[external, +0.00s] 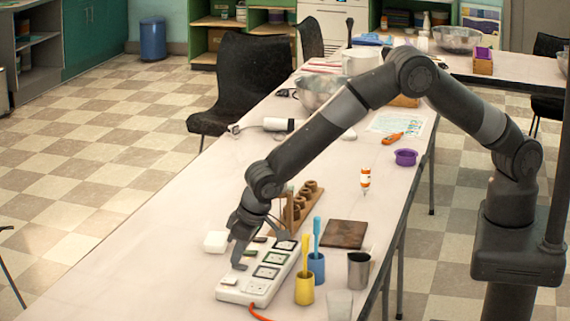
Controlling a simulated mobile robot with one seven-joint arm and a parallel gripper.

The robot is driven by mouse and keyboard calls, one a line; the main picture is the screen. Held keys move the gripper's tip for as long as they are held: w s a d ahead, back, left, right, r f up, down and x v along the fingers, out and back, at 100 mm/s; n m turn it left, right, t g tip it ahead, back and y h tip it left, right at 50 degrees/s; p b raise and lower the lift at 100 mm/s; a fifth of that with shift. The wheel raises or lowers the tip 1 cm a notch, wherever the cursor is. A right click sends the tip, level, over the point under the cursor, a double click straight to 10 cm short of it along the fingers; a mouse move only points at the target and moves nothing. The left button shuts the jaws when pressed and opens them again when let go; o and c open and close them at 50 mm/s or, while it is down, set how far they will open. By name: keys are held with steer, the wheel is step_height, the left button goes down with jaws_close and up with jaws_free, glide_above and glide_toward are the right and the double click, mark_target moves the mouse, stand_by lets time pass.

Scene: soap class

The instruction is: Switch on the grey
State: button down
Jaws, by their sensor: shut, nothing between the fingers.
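A long white power strip (257,288) lies on the near part of the table, with a row of framed sockets and small switches along its left side. My gripper (240,266) is shut and empty. It points down over the left side of the strip, with its tip at or just above the switch row. I cannot tell if it touches. A pale switch (230,281) shows nearer the camera and a green one (250,254) farther back. A grey switch cannot be told apart from my dark fingertip here, and the switch positions are too small to read.
A white block (215,242) lies left of the strip. Close on the right stand a yellow cup (304,288), a blue cup (316,267) and a metal cup (359,270). A wooden rack (297,212) stands behind. The table's left front is clear.

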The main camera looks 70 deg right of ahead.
steer(key=shift+f, duration=0.2)
steer(key=shift+s+r, duration=0.1)
steer(key=shift+s, duration=0.65)
steer(key=shift+r, duration=0.1)
steer(key=v, duration=1.3)
steer(key=shift+w+r, duration=0.2)
steer(key=shift+r, duration=0.25)
steer(key=shift+w, duration=0.1)
steer(key=shift+w+r, duration=0.15)
steer(key=shift+w, duration=0.45)
